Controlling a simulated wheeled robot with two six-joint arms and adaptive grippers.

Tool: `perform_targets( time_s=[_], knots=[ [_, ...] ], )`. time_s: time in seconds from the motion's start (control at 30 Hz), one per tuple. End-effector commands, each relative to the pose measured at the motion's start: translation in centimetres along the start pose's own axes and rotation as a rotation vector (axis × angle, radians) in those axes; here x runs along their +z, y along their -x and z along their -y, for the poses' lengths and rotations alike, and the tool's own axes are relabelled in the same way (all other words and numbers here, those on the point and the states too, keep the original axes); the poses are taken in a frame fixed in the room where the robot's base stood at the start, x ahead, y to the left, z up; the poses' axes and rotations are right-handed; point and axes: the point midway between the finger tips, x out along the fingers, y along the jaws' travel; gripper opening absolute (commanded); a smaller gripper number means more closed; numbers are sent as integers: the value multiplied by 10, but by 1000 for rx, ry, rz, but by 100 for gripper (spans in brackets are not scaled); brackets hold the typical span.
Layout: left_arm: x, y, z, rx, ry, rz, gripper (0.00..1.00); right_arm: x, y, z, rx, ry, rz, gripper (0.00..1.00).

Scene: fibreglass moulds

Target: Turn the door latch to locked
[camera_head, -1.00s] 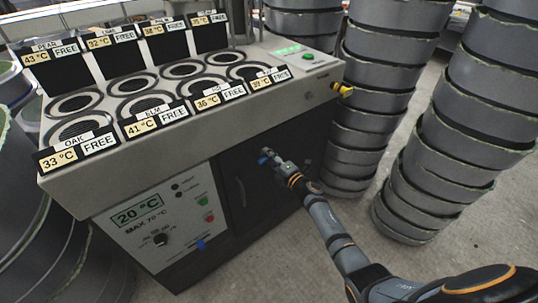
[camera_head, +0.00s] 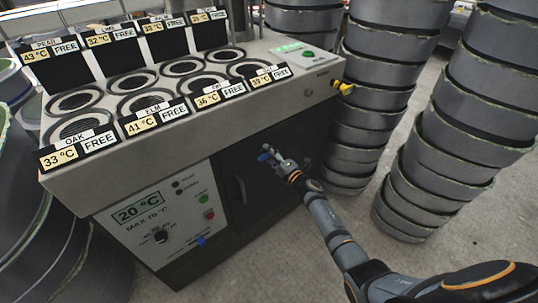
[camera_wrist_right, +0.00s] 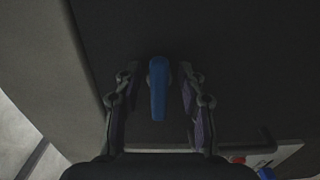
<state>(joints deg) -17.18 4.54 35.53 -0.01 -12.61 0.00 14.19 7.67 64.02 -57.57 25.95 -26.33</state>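The dark cabinet door (camera_head: 262,200) is on the front of the grey heating unit. The blue latch (camera_wrist_right: 158,88) sits on a dark surface in the right wrist view, its long lever lying along the picture's vertical. My right gripper (camera_wrist_right: 157,100) is open, with one finger on each side of the latch and a visible gap on both sides. In the head view my right gripper (camera_head: 268,154) is at the upper part of the door; blue shows at its tips, but I cannot tell latch from fingers there. My left gripper is not in view.
The unit's top has several round wells (camera_head: 145,104) with temperature cards. A control panel (camera_head: 165,220) is left of the door, which has a vertical handle (camera_head: 241,190). A yellow knob (camera_head: 345,88) sticks out at the right. Stacked grey moulds (camera_head: 455,130) stand to the right.

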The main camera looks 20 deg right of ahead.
Motion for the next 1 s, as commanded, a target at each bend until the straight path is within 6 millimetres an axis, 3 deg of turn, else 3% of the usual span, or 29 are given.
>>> perform_targets(
  time_s=[0.17,0.6,0.73,1.0],
  knots=[
    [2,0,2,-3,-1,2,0,1,11,1,-1,2,1,40],
    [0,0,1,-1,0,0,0,0,106,1,-3,1,0,40],
    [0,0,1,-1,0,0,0,0,118,0,-1,0,0,40],
    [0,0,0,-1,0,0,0,0,120,0,0,0,0,40]
  ],
)
